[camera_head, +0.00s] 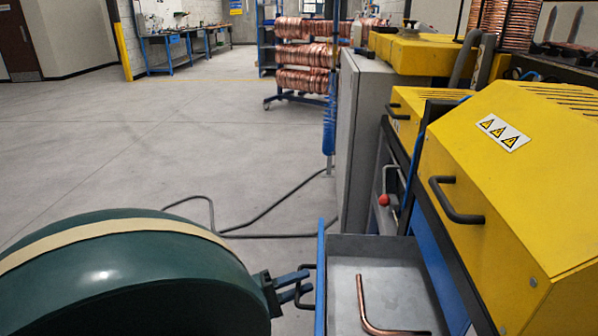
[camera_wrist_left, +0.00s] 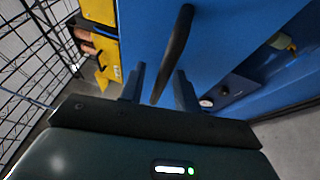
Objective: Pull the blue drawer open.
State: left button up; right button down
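The blue drawer stands out from the machine, and its blue front (camera_head: 320,285) and grey tray are visible in the head view. A bent copper tube (camera_head: 364,305) lies inside it. The drawer's dark bar handle (camera_head: 308,267) is on the outer face of the front. My left gripper (camera_head: 297,287) is at this handle, its two fingers apart. In the left wrist view the handle (camera_wrist_left: 176,45) runs between the two fingertips (camera_wrist_left: 160,80), with a gap visible beside it. The blue drawer front (camera_wrist_left: 235,30) fills the upper part there. My right gripper is out of view.
A yellow machine cover (camera_head: 530,170) with a black handle rises right of the drawer. A grey cabinet (camera_head: 355,140) stands behind it. A dark cable (camera_head: 265,215) lies on the floor. A rack of copper coils (camera_head: 305,55) stands farther back.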

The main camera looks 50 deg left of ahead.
pick_arm(q)
jog(key=shift+s, duration=0.15)
jog(key=v, duration=1.3)
